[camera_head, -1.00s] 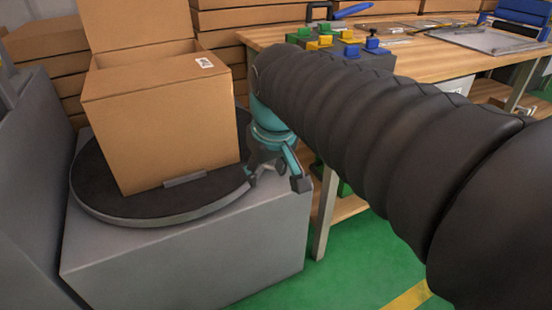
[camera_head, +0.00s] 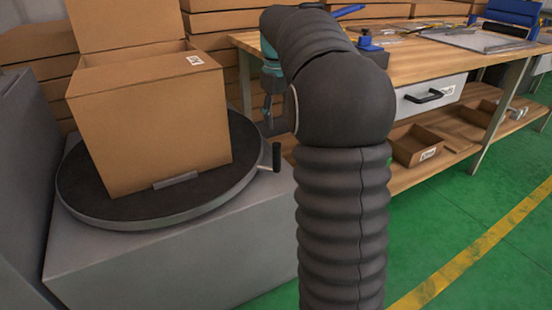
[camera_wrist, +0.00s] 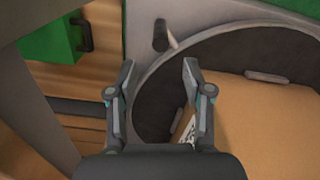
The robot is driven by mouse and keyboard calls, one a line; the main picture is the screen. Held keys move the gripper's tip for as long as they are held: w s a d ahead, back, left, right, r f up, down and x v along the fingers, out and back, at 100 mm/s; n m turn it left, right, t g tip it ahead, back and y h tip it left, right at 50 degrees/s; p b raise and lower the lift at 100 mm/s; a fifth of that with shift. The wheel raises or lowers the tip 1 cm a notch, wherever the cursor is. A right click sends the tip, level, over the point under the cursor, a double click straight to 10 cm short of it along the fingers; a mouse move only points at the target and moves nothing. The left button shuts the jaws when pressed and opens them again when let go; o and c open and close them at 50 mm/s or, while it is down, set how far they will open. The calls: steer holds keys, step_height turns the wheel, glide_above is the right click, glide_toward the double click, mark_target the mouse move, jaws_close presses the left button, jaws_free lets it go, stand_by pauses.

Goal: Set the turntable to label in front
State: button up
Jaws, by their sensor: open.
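An open cardboard box (camera_head: 150,125) stands on the dark round turntable (camera_head: 235,165). A small white label (camera_head: 194,60) shows near the box's upper right rim; it also shows on the box's edge in the wrist view (camera_wrist: 187,130). The turntable's short dark upright handle (camera_head: 276,157) is at its right rim; it also stands beyond the fingertips in the wrist view (camera_wrist: 160,36). My gripper (camera_wrist: 158,64) is open and empty, apart from the handle. In the head view it is partly hidden behind my arm, above the turntable's right side.
A grey base (camera_head: 180,265) carries the turntable. A wooden workbench (camera_head: 425,62) with a drawer (camera_head: 430,95) stands to the right and behind. Stacked cartons (camera_head: 40,100) are behind the turntable. Green floor (camera_head: 430,220) is open at the right front.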

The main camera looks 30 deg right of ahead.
mark_target(277, 169)
step_height(277, 169, down, 13)
steer(key=b, duration=0.2)
steer(key=shift+f+b, duration=0.1)
steer(key=shift+b, duration=0.2)
jaws_close()
